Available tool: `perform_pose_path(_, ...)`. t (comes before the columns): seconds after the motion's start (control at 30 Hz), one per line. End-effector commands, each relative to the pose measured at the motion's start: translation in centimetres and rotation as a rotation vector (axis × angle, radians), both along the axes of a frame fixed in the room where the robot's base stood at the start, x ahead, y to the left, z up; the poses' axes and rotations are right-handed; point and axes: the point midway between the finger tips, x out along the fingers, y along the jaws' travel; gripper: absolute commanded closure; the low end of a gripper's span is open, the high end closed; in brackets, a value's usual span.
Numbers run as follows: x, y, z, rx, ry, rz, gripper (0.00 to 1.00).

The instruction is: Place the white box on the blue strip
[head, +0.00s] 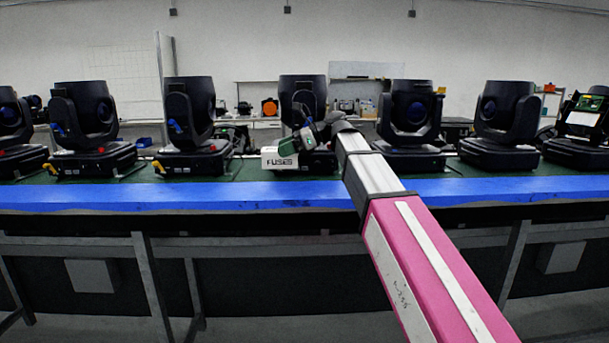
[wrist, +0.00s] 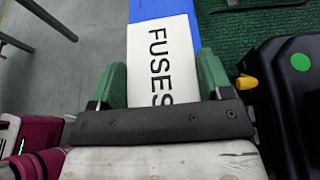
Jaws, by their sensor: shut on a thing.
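The white box (head: 280,161), with "FUSES" in black letters, is held in my gripper (head: 304,139). In the wrist view the box (wrist: 160,45) lies between the two green fingers of my gripper (wrist: 162,82), which is shut on it. The blue strip (head: 180,196) runs along the front edge of the long table. In the wrist view the strip (wrist: 160,9) shows beyond the box's far end and lines up with it. In the head view the box appears just above the strip's back edge. I cannot tell whether they touch.
Several black stage lights stand in a row on the green tabletop (head: 241,170) behind the strip. One black light (head: 302,100) is right behind my gripper. In the wrist view a black light base (wrist: 292,85) with a yellow knob is close on the right. Floor shows at left.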

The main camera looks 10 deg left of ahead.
Motion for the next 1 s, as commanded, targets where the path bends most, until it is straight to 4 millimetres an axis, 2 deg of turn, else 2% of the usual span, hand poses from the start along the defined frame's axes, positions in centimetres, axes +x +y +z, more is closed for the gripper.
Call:
perform_pose_path(0.1,0.1,-2.6,-1.5,0.000,0.000,-0.003,0.55)
perform_pose_path(0.33,0.4,-5.6,-3.4,0.001,0.000,-0.002,0.55)
perform_pose_path(0.57,0.4,-6.1,-4.3,0.001,0.000,0.000,0.55)
perform_pose_path(0.83,0.4,-6.1,-7.5,0.001,0.000,0.000,0.55)
perform_pose_path(1.0,0.5,-6.1,-7.7,0.001,-0.001,0.000,0.55)
